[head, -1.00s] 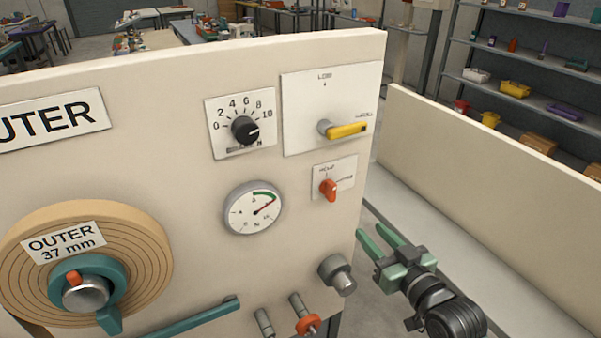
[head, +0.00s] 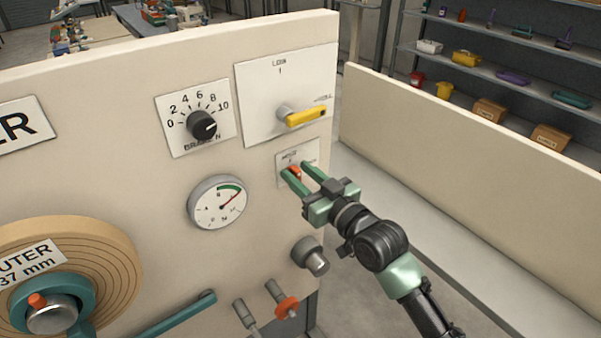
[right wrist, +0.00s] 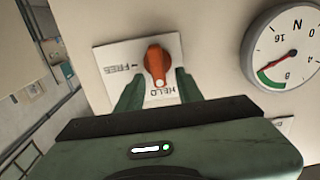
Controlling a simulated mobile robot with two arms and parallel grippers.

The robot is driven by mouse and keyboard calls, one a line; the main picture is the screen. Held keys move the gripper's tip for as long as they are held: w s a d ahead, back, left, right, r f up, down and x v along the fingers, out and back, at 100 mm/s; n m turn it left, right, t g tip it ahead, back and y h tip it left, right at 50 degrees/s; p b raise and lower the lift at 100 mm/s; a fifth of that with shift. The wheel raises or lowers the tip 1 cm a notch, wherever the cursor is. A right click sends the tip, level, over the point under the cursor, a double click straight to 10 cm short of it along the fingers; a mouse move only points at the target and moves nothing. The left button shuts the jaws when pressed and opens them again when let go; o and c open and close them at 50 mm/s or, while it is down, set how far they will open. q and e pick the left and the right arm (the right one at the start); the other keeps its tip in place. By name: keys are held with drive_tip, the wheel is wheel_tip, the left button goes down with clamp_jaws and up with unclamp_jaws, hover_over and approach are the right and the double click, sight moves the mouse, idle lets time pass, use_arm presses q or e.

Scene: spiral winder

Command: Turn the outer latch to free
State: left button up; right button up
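The latch is a small orange knob (head: 294,172) on a white plate (right wrist: 110,62) marked HELD and FREE, on the cream panel. In the right wrist view the knob (right wrist: 156,60) has its white-dotted end at HELD. My right gripper (head: 298,168) is at the plate with its green fingers open, one on each side of the knob. In the right wrist view its fingertips (right wrist: 159,76) look close to the knob's sides; I cannot tell whether they touch. The fingers hide part of the plate in the head view. My left gripper is not in view.
Above the latch is a yellow lever (head: 305,117), with a black dial (head: 202,125) to its left. A gauge (head: 218,203) is left of the latch and a grey knob (head: 311,256) below. The OUTER roll (head: 110,260) is at lower left. A cream side wall (head: 450,150) stands right.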

clamp_jaws()
drive_tip(key=shift+m, duration=0.3)
drive_tip(key=shift+w+d+r+m+p, duration=0.1)
drive_tip(key=shift+w+d+m+p, duration=0.05)
drive_tip(key=shift+m+p, duration=0.65)
drive_tip(key=m, duration=0.1)
drive_tip(key=m+p, duration=0.1)
drive_tip(key=m, duration=0.2)
drive_tip(key=shift+w+d+m+p, duration=0.2)
drive_tip(key=shift+d+m+p, duration=0.1)
drive_tip(key=shift+p, duration=0.05)
drive_tip(key=m, duration=0.3)
drive_tip(key=f+m+p, duration=0.1)
drive_tip(key=m, duration=0.3)
drive_tip(key=f+m+p, duration=0.1)
drive_tip(key=m, duration=0.3)
drive_tip(key=shift+w+d, duration=0.25)
drive_tip(key=shift+d, duration=0.05)
